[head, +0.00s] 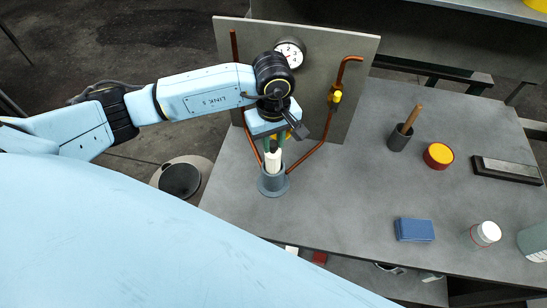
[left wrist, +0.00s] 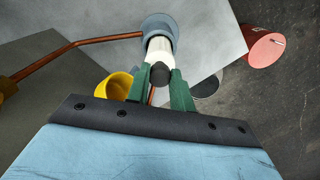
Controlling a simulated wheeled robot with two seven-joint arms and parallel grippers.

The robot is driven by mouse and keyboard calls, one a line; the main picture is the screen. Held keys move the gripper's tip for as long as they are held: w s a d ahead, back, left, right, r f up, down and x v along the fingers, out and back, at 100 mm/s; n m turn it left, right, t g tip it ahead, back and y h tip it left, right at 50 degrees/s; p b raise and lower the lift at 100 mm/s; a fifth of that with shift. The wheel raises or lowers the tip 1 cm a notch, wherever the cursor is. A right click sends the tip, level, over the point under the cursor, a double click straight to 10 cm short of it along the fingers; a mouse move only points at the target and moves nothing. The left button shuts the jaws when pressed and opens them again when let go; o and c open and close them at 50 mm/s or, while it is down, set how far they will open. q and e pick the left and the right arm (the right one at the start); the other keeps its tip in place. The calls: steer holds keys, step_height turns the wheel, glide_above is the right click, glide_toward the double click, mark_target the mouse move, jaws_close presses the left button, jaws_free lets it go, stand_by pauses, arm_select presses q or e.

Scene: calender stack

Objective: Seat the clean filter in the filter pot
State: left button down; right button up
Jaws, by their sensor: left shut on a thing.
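The clean filter, a white cylinder (head: 273,161), stands roughly upright between the green fingers of my left gripper (head: 273,148). In the left wrist view the fingers (left wrist: 160,73) are shut on the filter (left wrist: 160,49) near its dark end. The filter pot (head: 272,184), a grey-blue cup with a wide base, stands on the table directly below; it also shows in the left wrist view (left wrist: 158,23). The filter's lower end is at the pot's mouth and seems to be partly inside. How deep it sits is hidden. My right gripper is not in view.
A grey panel (head: 345,85) with a gauge (head: 290,53) and copper pipes (head: 322,135) stands behind the pot. To the right are a dark cup with a wooden handle (head: 398,138), a red-yellow tin (head: 438,155), a blue block (head: 414,229) and a white jar (head: 486,233).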

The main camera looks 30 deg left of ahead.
mark_target(273, 156)
arm_select(q)
steer(key=shift+f, duration=0.65)
steer(key=shift+f+b, duration=0.35)
step_height(273, 156, down, 4)
steer(key=shift+f+b, duration=0.2)
steer(key=shift+b, duration=1.05)
steer(key=shift+r, duration=0.1)
steer(key=c, duration=1.2)
jaws_free()
steer(key=shift+c, duration=0.2)
